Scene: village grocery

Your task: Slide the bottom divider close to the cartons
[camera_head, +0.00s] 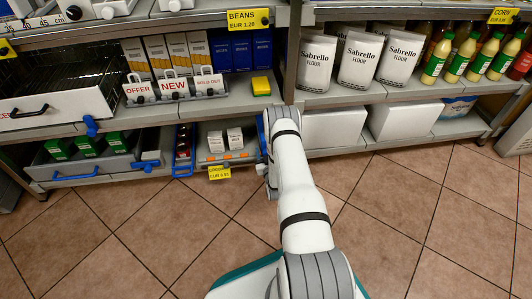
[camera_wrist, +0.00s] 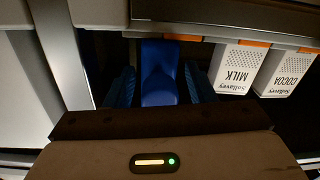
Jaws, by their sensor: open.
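Two small white cartons (camera_head: 226,139) stand side by side on the bottom shelf. In the wrist view, upside down, they read MILK (camera_wrist: 235,70) and COCOA (camera_wrist: 286,74). A blue divider (camera_head: 262,136) stands right of them in the head view, partly behind my arm. Its blue front end (camera_wrist: 159,77) shows in the wrist view between the fingers of my open gripper (camera_wrist: 162,86). A gap separates it from the MILK carton, and one finger is in that gap. Whether the fingers touch the divider is unclear. The head view hides my gripper behind the arm.
Another blue divider (camera_head: 184,150) stands left of the cartons. Orange clips and a yellow price tag (camera_head: 219,173) are on the shelf front. A shelf upright (camera_wrist: 62,55) stands close beside my gripper. The shelf above (camera_head: 240,103) overhangs the cartons. The tiled floor (camera_head: 400,215) is clear.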

